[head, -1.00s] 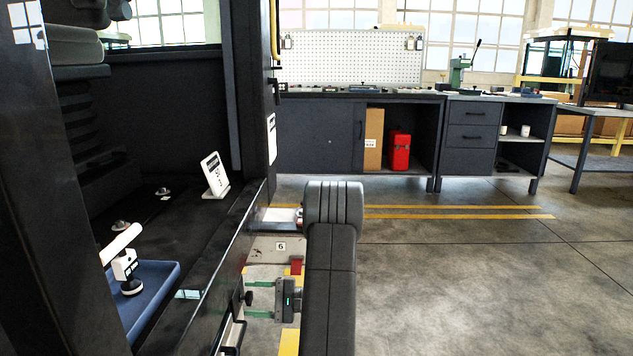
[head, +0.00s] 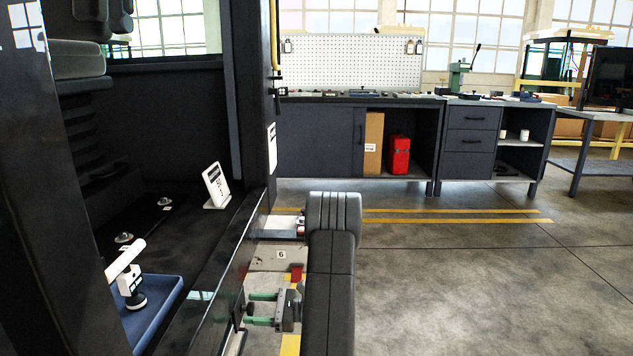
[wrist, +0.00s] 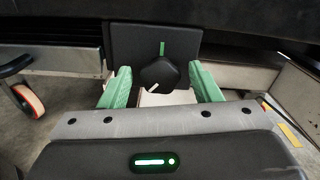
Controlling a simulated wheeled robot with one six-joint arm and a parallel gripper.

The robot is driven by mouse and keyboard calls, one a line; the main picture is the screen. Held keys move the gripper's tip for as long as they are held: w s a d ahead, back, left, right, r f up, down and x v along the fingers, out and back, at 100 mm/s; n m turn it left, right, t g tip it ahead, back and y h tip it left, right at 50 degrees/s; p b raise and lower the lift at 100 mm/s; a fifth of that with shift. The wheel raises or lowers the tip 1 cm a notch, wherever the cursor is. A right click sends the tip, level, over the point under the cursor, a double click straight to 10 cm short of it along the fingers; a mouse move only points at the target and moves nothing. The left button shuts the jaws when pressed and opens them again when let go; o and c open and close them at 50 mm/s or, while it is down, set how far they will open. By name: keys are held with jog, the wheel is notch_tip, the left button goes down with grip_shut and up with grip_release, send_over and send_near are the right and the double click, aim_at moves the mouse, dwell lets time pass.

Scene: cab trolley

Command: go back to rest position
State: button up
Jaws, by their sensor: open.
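My gripper (head: 262,308) is low beside the cab's side, with its two green fingers pointing left toward it. In the wrist view my gripper (wrist: 162,88) is open, with a wide gap between the fingers. A black rotary knob (wrist: 158,74) sits on a dark panel (wrist: 125,38) ahead, between the fingertips in the picture. Its white pointer mark aims to the lower left, and a green mark is on the panel above. The fingers look apart from the knob. My dark arm hides part of the floor.
The open cab has a black sill and post (head: 253,100). Inside are a blue tray (head: 165,312) with a white-handled item (head: 129,275) and a white sign (head: 216,186). A workbench (head: 320,139) with a red canister (head: 398,155) stands behind. Floor at right is clear.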

jog(key=m+p, duration=0.1)
jog(key=m, duration=0.5)
jog(key=shift+w, duration=0.1)
dwell(0.3)
jog(key=shift+d+r, duration=0.1)
